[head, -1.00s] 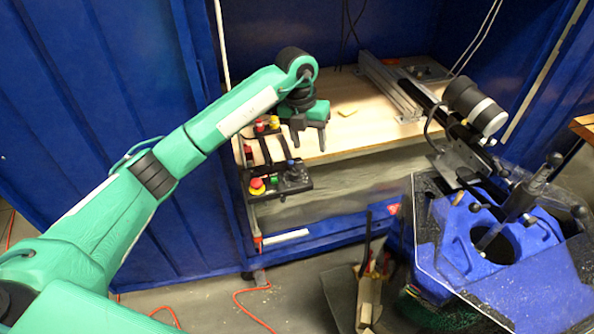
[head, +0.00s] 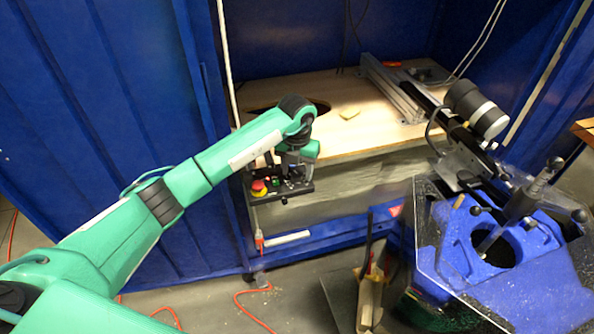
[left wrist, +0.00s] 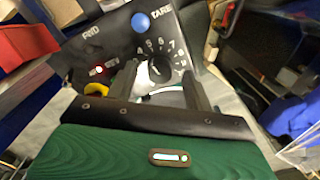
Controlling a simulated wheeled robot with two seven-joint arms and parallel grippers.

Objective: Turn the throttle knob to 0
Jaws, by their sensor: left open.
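The throttle knob (left wrist: 159,69) is a dark dial on the black control panel (left wrist: 100,45), with white numbers around it. My left gripper (left wrist: 157,78) is open, with one finger on each side of the knob in the left wrist view. Whether the fingers touch the knob cannot be told. In the head view my left gripper (head: 292,172) is at the right part of the control panel (head: 285,197) and hides the knob. My right gripper is not in view.
A red emergency stop button (head: 259,186) stands at the panel's left end. Behind it is a wooden workbench (head: 375,135) inside a blue enclosure. A blue machine (head: 455,240) with a clear cover stands to the right.

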